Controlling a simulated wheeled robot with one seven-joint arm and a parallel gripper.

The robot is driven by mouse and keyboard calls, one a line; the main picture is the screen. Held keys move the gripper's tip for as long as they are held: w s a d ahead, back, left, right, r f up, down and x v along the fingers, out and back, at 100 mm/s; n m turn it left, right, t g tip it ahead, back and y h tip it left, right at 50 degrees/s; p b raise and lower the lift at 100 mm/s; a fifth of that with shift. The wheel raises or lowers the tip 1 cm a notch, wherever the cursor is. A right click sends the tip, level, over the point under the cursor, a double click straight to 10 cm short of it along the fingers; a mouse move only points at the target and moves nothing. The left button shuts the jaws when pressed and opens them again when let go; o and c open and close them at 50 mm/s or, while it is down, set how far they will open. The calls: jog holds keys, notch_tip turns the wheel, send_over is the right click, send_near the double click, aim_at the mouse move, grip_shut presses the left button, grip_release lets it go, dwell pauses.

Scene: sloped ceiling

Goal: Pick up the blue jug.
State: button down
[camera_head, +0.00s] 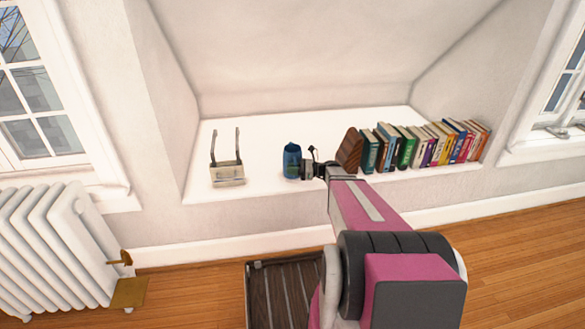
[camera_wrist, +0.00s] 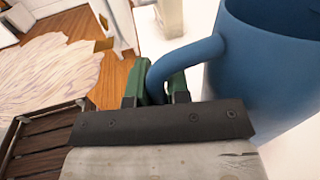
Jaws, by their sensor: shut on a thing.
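The blue jug (camera_head: 291,162) stands on the white alcove shelf, left of the books. In the wrist view the jug (camera_wrist: 272,70) fills the upper right, with its curved handle reaching left and down to my gripper. My gripper (camera_wrist: 163,90) is shut on the jug's handle, with the green finger pads on either side of it. In the head view my gripper (camera_head: 308,168) reaches the jug from the right. The jug looks upright. I cannot tell whether its base touches the shelf.
A row of books (camera_head: 425,145) with a brown wooden bookend (camera_head: 349,150) stands to the right on the shelf (camera_head: 255,130). A small pale box-like item with two uprights (camera_head: 227,174) stands to the left. A radiator (camera_head: 50,245) is at the lower left. A slatted wooden crate (camera_wrist: 38,140) is below.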

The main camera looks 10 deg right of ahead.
jog(key=shift+r, duration=0.15)
jog(key=s+a+r, duration=0.6)
jog(key=a+r, duration=0.4)
jog(key=shift+s+r, duration=0.2)
jog(key=shift+r, duration=0.2)
jog(key=shift+d, duration=0.1)
